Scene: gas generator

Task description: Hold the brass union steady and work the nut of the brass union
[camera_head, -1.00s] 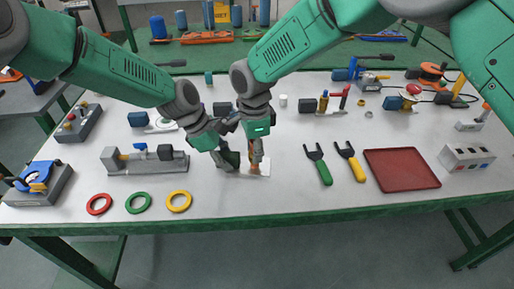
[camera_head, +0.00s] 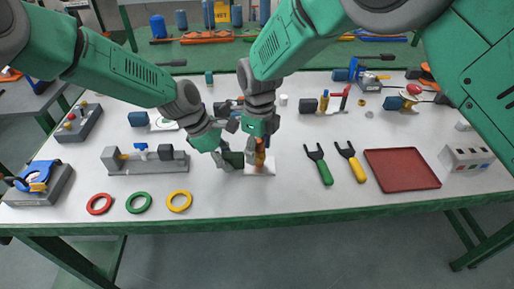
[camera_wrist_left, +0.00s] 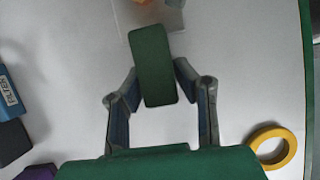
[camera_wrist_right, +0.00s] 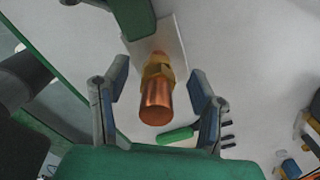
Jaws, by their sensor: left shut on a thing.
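The brass union (camera_wrist_right: 158,68) shows in the right wrist view as a brass hex nut with a copper pipe (camera_wrist_right: 156,103) end facing the camera. It is over a pale plate (camera_wrist_right: 172,42). In the head view the union (camera_head: 260,157) is partly hidden by my right gripper (camera_head: 261,146). That gripper (camera_wrist_right: 158,76) is open, its fingers on either side of the union with gaps. My left gripper (camera_head: 230,156) is shut on a green block (camera_wrist_left: 153,66) beside the union. Whether the block joins the union is hidden.
Red, green and yellow rings (camera_head: 138,203) lie at the front left. A grey vise-like fixture (camera_head: 148,162) stands left of the grippers. Two forked tools (camera_head: 319,165) and a red tray (camera_head: 401,170) lie to the right. The front strip between the rings and tools is clear.

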